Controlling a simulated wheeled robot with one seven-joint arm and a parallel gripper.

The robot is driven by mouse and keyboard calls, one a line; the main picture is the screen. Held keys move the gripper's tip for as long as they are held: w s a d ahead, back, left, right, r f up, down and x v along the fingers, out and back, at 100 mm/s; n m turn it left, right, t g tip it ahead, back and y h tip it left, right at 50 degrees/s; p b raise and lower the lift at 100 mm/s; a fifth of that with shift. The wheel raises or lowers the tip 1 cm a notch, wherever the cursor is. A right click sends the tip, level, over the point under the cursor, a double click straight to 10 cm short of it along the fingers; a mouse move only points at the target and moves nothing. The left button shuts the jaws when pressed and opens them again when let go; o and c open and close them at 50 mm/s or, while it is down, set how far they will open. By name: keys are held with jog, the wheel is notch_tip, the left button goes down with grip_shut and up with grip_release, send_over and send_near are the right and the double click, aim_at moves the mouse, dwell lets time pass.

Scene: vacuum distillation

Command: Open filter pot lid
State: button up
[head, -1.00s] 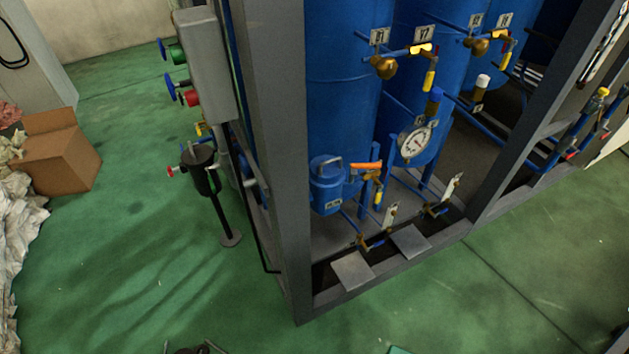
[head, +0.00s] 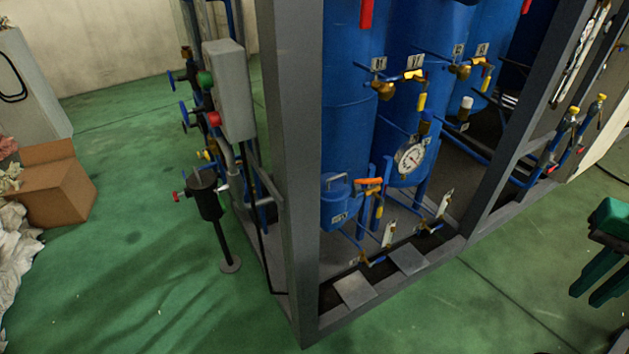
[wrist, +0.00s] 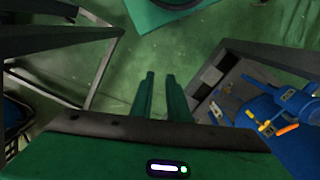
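My gripper (head: 590,298) is at the right edge of the head view, outside the frame and well apart from the pot. In the wrist view its green fingers (wrist: 160,76) point forward with an empty gap between them.
The grey frame's corner post (head: 293,180) stands left of the pot. A pressure gauge (head: 410,158) and thin blue pipes are close to its right. A dark pot on a stand (head: 208,205) is at left. Green floor in front is open.

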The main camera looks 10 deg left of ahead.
jog(key=shift+w+a, duration=0.1)
jog(key=shift+a, duration=0.15)
jog(key=m+t+y, duration=0.1)
jog(key=t+y, duration=0.8)
jog(key=y, duration=0.4)
send_near(338, 176)
jog(key=x, duration=1)
jog(key=shift+w+f, duration=0.3)
jog(key=shift+w, duration=0.1)
jog(key=shift+c, duration=0.2)
